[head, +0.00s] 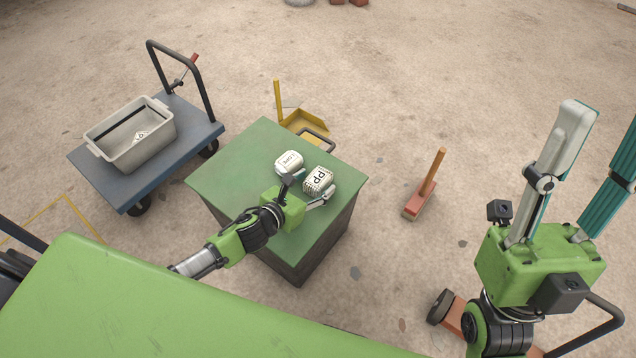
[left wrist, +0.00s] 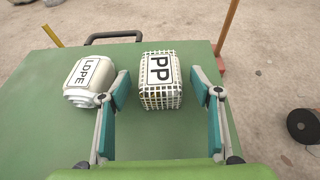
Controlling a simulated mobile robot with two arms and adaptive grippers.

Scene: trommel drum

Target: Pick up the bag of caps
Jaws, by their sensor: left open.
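The bag of caps appears to be the white net bag labelled PP (head: 319,180), standing on the green-topped cabinet (head: 232,172). In the left wrist view the net bag (left wrist: 160,85) is in the middle, between the two teal finger pads. My left gripper (head: 309,188) is open, its fingers reaching along both sides of the bag with small gaps. Its lower part shows in the wrist view, while its near side is partly covered in the head view. My right gripper (head: 606,140) is open and empty at the right, away from the cabinet.
A white LDPE bundle (head: 288,161) stands just left of the net bag. A grey crate (head: 108,155) sits on a blue trolley (head: 190,128) at left. A yellow dustpan (head: 305,121) and a red broom (head: 421,200) are on the floor around the cabinet.

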